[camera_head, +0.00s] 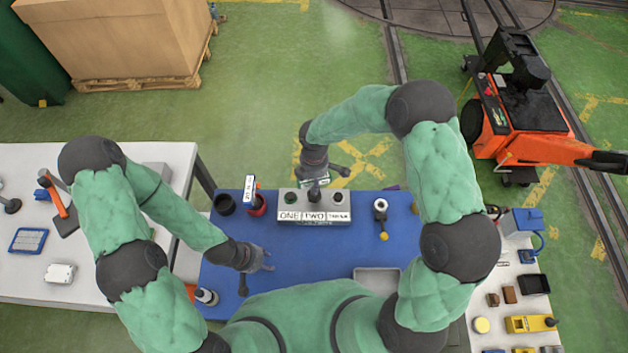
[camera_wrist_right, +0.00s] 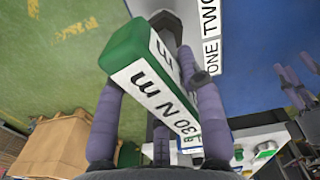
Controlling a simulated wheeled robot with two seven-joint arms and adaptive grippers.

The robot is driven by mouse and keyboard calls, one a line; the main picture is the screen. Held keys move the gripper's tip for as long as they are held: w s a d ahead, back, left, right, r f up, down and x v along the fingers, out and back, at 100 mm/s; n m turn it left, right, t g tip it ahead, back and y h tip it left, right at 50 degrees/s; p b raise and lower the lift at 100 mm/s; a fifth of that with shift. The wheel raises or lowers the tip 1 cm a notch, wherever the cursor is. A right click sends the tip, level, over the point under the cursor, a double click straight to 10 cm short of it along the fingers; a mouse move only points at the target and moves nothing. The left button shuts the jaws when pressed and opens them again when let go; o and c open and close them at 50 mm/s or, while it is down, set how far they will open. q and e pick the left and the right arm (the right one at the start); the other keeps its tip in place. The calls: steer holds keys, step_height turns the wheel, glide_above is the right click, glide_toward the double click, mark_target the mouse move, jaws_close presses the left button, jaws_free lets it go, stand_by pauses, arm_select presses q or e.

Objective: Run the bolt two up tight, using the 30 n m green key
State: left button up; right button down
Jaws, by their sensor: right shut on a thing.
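The green key (camera_wrist_right: 122,60), marked 30 N m on its white label, is held between the fingers of my right gripper (camera_wrist_right: 160,100). In the head view my right gripper (camera_head: 318,170) is over the back of the grey block (camera_head: 345,197), at its middle position. The block's front label reads ONE, TWO and a third word. A dark upright piece stands at the TWO position under the gripper; whether the key is seated on bolt two cannot be told. My left gripper (camera_head: 257,263) is open and empty above the blue mat's left part.
Another key with a white label (camera_head: 249,188) stands in a red holder (camera_head: 257,207) left of the block, beside a dark cup (camera_head: 224,204). A round white-topped piece (camera_head: 381,205) is to the right. A grey tray (camera_head: 377,279) lies in front. The blue mat (camera_head: 310,255) is clear mid-front.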

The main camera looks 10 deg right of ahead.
arm_select(q)
steer(key=shift+f+b, duration=0.3)
steer(key=shift+f, duration=0.05)
arm_select(e)
steer(key=shift+m, duration=0.4)
